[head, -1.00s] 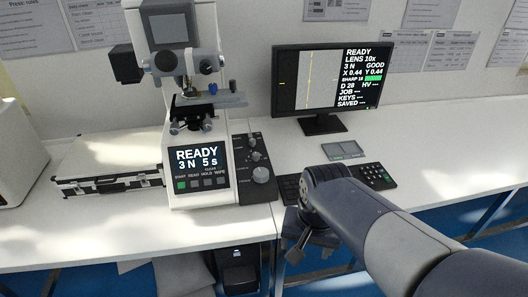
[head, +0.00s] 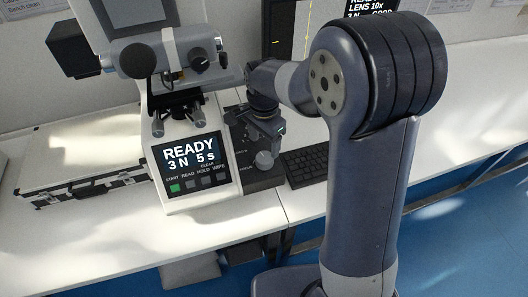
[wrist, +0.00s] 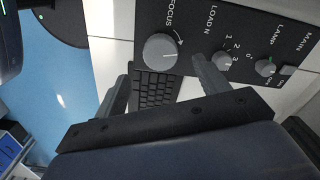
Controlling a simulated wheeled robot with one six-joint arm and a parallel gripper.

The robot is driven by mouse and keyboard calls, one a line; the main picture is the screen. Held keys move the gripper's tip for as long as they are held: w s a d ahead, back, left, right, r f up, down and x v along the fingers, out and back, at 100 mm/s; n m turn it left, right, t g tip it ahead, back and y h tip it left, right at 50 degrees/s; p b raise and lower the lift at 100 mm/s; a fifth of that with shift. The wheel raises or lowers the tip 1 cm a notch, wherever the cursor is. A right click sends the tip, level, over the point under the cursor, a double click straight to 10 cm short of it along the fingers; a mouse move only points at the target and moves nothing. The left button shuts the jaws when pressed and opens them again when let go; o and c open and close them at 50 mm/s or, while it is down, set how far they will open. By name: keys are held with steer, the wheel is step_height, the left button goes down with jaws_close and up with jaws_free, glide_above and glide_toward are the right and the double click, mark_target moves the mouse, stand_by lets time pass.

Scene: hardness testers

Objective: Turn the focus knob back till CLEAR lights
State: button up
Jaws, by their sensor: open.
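The round grey focus knob (wrist: 160,50) sits on the black side panel (wrist: 190,22) in the wrist view, under the FOCUS label and a curved arrow. It also shows low on the tester's panel in the head view (head: 264,160). My gripper (wrist: 161,72) is open and empty, its two fingers to the left and right of the knob in the picture. The knob looks just beyond the fingertips; I see no contact. The tester screen (head: 190,152) reads READY, 3 N, 5 s. The small CLEAR label (head: 207,165) shows no clear glow.
The load knob (wrist: 222,60) is close to my right finger, with the lamp knob (wrist: 265,67) farther right. A keyboard (wrist: 155,90) lies below the panel. My arm partly covers the monitor (head: 285,40). A silver case (head: 85,165) stands left.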

mark_target(264, 158)
step_height(264, 158, down, 7)
steer(key=shift+r, duration=0.1)
stand_by(0.3)
steer(key=c, duration=1)
steer(key=shift+n, duration=0.4)
